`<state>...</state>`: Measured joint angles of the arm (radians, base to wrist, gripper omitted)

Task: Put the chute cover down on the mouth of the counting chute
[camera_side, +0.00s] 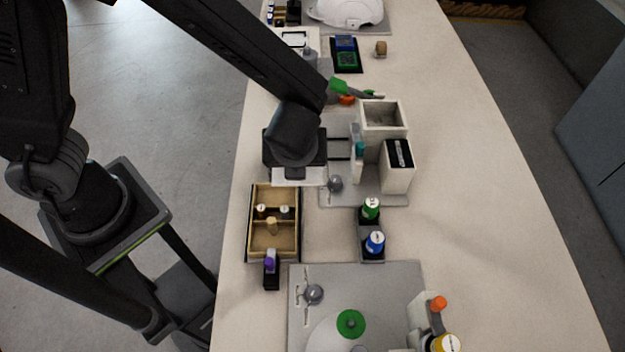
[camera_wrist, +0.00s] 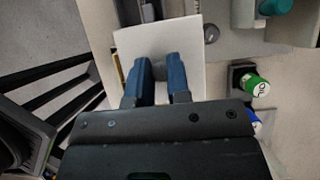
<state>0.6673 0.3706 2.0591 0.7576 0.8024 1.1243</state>
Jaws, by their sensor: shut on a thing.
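The chute cover, a flat white plate (camera_side: 300,177), is in my gripper (camera_side: 295,172), left of the grey station plate. In the wrist view the cover (camera_wrist: 185,38) lies between and beyond the two blue fingers of my gripper (camera_wrist: 164,64), which are shut on it. It is above the table, near the far end of a wooden tray. To its right stand a pale open-topped box (camera_side: 383,116) and a pale box with a dark top opening (camera_side: 398,153). I cannot tell for sure which is the counting chute. The cover is apart from both.
The compartmented wooden tray (camera_side: 251,222) holds small pieces. Green-capped (camera_side: 371,207) and blue-capped (camera_side: 375,241) bottles stand on a grey holder. A grey knob (camera_side: 335,184) sits on the station plate. A teal-topped post (camera_side: 357,155) stands before the boxes. The table's right side is clear.

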